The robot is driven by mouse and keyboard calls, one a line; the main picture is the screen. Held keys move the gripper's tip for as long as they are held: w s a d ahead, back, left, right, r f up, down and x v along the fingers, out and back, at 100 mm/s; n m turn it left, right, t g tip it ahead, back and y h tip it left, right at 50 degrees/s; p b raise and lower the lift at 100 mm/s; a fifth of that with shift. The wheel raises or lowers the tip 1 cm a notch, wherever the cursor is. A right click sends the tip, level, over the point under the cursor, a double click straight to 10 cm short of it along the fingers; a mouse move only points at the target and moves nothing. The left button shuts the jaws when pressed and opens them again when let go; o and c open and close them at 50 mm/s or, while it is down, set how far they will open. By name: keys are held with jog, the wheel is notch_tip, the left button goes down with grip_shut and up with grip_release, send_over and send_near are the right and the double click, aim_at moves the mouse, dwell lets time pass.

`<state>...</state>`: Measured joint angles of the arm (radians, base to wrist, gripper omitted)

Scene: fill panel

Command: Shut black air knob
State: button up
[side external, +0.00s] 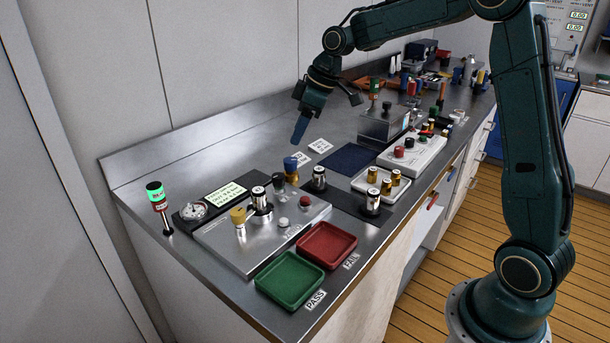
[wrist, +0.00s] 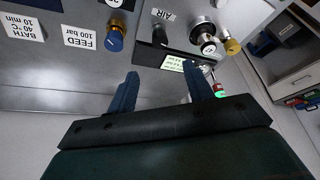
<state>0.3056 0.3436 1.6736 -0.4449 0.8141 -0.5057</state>
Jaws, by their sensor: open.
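The black air knob (wrist: 160,37) shows in the wrist view beside the AIR label, above and ahead of my fingers. In the side view the black knob (side external: 278,181) stands at the back of the grey fill panel (side external: 270,232), left of a blue-topped knob (side external: 291,164). My gripper (side external: 299,130) hangs in the air above the bench, higher than the knob and apart from it. In the wrist view my gripper (wrist: 161,88) has its two blue fingers spread with nothing between them. The foot of the knob is partly hidden in the side view.
A gold knob (side external: 238,216), a gauge (side external: 193,210) and a lit display (side external: 225,193) are near the panel. A stack light (side external: 157,195) stands at the left. Green (side external: 290,281) and red (side external: 326,245) trays lie in front. The back wall is close behind my gripper.

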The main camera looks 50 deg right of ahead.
aim_at(279, 176)
jog(key=x, duration=1.3)
jog(key=shift+f, duration=0.15)
jog(key=c, duration=1)
